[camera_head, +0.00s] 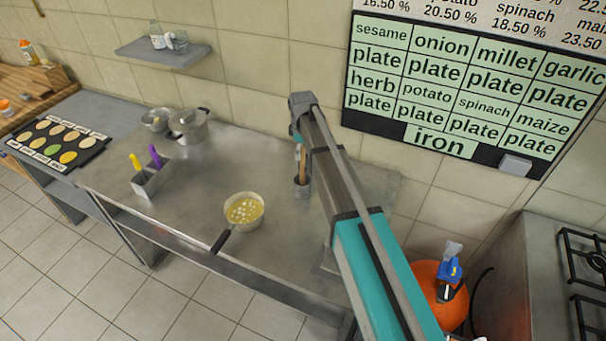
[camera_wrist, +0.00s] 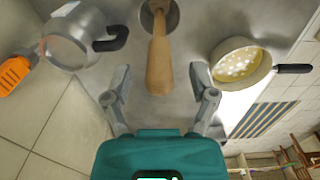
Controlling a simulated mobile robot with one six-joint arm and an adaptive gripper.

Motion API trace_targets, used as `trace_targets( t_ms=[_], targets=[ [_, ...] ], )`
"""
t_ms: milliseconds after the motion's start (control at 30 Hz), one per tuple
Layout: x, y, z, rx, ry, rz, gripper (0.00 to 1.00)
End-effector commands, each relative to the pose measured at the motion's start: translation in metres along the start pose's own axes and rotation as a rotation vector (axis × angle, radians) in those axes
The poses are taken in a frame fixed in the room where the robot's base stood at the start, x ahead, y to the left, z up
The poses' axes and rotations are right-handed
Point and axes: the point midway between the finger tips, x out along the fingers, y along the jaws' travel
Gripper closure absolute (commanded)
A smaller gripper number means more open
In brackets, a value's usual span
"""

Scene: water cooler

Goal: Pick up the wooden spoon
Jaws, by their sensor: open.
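The wooden spoon (camera_wrist: 159,62) stands handle-end toward my gripper in a small metal holder (camera_wrist: 172,14). In the head view the spoon (camera_head: 302,164) stands in the holder (camera_head: 302,189) on the steel table, beside my arm. My gripper (camera_wrist: 159,77) is open in the wrist view, with one finger on each side of the spoon's handle end. The fingers look apart from the handle, and nothing is held. In the head view my arm partly covers this area, so the fingers are hard to make out. The spoon's lower end is hidden in the holder.
A pan of yellowish soup (camera_head: 244,210) with a black handle stands left of the holder on the steel table (camera_head: 200,225). A metal container with yellow and purple handles (camera_head: 153,181) and metal pots (camera_head: 188,124) stand farther left. The tiled wall (camera_head: 270,80) is close behind.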

Motion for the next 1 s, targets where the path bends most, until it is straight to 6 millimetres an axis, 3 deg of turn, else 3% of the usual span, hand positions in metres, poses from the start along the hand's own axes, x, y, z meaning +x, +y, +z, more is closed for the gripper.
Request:
trace_targets(
  t_ms=[200,867,900,1000],
  targets=[
    [0.0152,0.0002,0.0003,0.0,0.0,0.0,0.26],
    [0.0159,0.0006,0.0009,0.001,0.0,0.0,0.26],
    [0.0159,0.0006,0.0009,0.001,0.0,0.0,0.28],
    [0.0159,0.0007,0.0009,0.001,0.0,0.0,0.46]
  ],
)
